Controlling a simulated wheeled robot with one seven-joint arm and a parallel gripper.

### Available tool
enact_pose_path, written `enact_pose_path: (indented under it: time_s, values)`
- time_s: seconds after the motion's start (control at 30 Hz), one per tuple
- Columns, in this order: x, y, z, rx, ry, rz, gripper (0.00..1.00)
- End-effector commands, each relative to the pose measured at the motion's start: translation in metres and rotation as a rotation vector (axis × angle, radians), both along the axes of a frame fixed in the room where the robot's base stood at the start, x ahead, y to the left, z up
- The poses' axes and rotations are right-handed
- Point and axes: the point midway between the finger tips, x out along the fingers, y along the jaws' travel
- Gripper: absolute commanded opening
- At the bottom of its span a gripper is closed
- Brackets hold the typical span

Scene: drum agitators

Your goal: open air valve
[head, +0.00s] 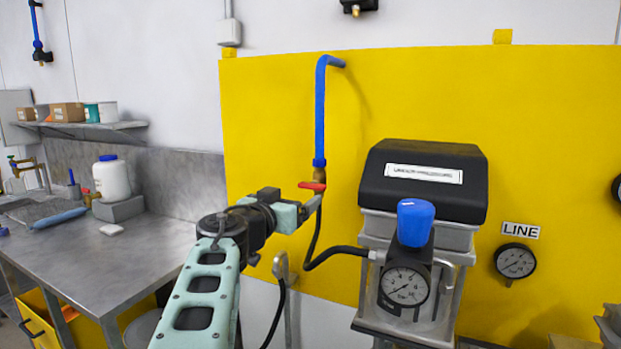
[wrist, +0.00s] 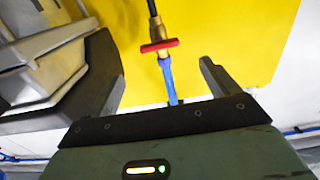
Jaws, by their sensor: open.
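The air valve is a small brass body (head: 319,174) with a red handle (head: 312,186), at the lower end of a blue pipe (head: 320,110) on the yellow panel. The handle lies crosswise to the pipe. In the wrist view the red handle (wrist: 159,46) lies ahead of the fingertips, across the brass body (wrist: 158,28), with the blue pipe (wrist: 167,80) between the fingers. My gripper (head: 312,203) is just below the handle in the head view. In the wrist view my gripper (wrist: 161,75) is open and empty. Contact with the pipe cannot be told.
A drum agitator with a black cover (head: 423,175), blue knob (head: 415,222) and gauge (head: 405,286) stands close on the right. A black hose (head: 335,253) runs from below the valve to it. A steel bench (head: 130,235) stands left. The yellow panel (head: 270,110) is bare left of the pipe.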

Motion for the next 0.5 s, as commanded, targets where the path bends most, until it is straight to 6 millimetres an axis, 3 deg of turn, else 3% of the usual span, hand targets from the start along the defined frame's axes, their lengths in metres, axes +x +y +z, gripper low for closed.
enact_pose_path:
  time_s: [0.3,0.5]
  values:
    - [0.061,-0.023,0.004,-0.003,0.001,-0.001,0.87]
    - [0.084,-0.03,0.002,-0.001,0.0,0.0,0.87]
